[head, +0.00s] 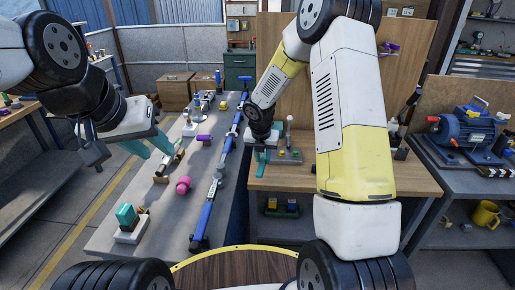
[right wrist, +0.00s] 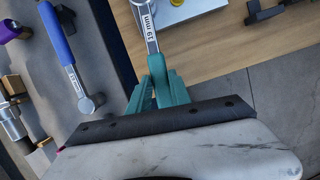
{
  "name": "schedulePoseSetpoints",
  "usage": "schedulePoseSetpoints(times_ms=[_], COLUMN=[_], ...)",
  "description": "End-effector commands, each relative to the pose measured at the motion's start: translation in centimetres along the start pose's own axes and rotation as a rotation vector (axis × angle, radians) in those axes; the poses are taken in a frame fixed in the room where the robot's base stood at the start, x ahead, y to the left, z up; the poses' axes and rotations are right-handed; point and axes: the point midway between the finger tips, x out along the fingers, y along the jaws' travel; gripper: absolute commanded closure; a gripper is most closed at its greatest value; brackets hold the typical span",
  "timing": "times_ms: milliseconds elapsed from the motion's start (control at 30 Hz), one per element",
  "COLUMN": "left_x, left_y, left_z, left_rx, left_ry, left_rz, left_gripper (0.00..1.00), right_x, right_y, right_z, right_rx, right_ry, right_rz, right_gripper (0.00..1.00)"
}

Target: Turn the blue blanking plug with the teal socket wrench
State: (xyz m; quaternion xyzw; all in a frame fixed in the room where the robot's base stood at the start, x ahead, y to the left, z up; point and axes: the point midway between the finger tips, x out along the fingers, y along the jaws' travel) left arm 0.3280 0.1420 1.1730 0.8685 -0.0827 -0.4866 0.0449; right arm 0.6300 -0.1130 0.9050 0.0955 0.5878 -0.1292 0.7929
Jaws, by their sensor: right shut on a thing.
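My right gripper (head: 262,161) is over the left edge of the wooden bench, beside a grey block with small fittings (head: 288,156). I cannot pick out the blue blanking plug with certainty.
Blue-handled tools lie along the grey table's right edge (head: 204,218); one blue-handled wrench also shows in the right wrist view (right wrist: 58,35). A pink object (head: 184,185) and a teal block on a stand (head: 126,214) are on that table. A blue motor (head: 465,130) stands at right.

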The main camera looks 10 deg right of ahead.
Motion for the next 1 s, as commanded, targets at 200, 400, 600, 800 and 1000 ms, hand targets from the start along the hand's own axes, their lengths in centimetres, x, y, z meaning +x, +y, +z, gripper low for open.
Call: schedulePoseSetpoints(times_ms=[200,400,600,800,1000], left_x=[0.0,0.0,0.0,0.0,0.0], left_y=[0.0,0.0,0.0,0.0,0.0], left_z=[0.0,0.0,0.0,0.0,0.0], left_rx=[0.0,0.0,0.0,0.0,0.0], left_ry=[0.0,0.0,0.0,0.0,0.0], left_rz=[0.0,0.0,0.0,0.0,0.0], left_gripper=[0.64,0.64,0.64,0.64,0.64], right_x=[-0.29,-0.35,-0.62,-0.63,-0.61], right_y=[0.03,0.0,0.02,0.04,-0.4], right_z=[0.27,0.39,0.37,0.31,0.35], right_rx=[0.001,0.005,0.002,0.0,-0.025], right_ry=[-0.022,-0.004,0.038,0.039,0.04], right_rz=[0.003,0.002,0.002,0.002,0.009], right_gripper=[1.0,1.0,1.0,1.0,1.0])
